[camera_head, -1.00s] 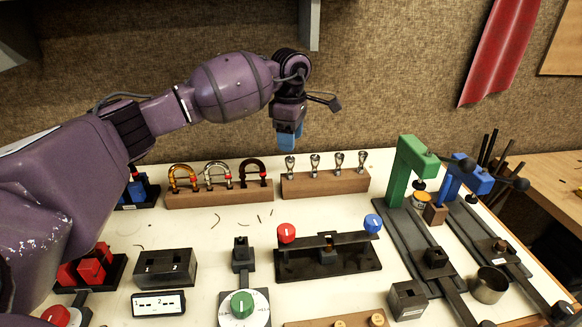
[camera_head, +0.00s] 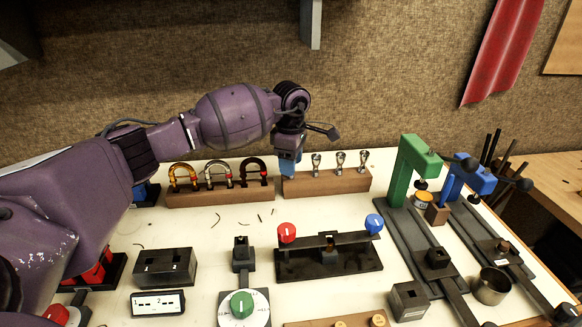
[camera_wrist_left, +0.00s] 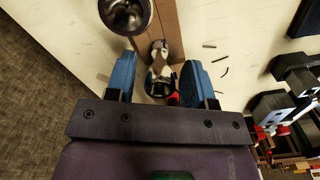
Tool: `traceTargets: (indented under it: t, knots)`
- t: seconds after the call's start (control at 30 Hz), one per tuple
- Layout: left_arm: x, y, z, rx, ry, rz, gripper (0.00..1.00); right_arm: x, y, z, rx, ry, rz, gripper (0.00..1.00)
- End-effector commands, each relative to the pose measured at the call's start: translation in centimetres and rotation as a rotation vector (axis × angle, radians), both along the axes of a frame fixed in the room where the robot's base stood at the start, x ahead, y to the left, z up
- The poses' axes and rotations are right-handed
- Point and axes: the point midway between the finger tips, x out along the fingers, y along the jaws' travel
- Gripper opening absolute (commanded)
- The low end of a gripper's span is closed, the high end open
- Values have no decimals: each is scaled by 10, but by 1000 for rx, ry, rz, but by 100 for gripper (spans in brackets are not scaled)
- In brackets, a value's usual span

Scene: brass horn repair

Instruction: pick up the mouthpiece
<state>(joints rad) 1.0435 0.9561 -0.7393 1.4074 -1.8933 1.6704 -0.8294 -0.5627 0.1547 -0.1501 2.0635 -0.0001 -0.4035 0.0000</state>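My left gripper (camera_head: 289,168) points down at the left end of the wooden mouthpiece rack (camera_head: 330,184). It hides the leftmost mouthpiece in the head view. In the left wrist view its blue fingers (camera_wrist_left: 158,80) are apart, with a silver mouthpiece (camera_wrist_left: 158,54) standing between them. A gap shows on both sides of it, and I see no grip on it. Three other silver mouthpieces stand upright in the rack: one near the gripper (camera_head: 316,163), a middle one (camera_head: 340,162) and one at the right (camera_head: 364,161). My right gripper is not in view.
A rack (camera_head: 220,196) with three horseshoe-shaped pieces stands just left of the mouthpiece rack. In front is a black fixture (camera_head: 330,262) with red and blue knobs. A green press (camera_head: 398,170) and a blue one (camera_head: 455,178) stand at the right. The strip before the racks holds thin dark scraps.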

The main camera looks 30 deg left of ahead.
Motion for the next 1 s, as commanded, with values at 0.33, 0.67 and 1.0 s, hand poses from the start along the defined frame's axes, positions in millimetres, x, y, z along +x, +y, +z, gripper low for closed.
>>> traceTargets:
  t: [0.33, 0.67, 1.0]
  knots:
    - [0, 0, 0, 0, 0, 0, 3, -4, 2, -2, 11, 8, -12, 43]
    - [1, 1, 14, 2, -3, 0, 3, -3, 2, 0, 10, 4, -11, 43]
    - [0, 1, 75, 1, -4, 1, 3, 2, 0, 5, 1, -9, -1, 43]
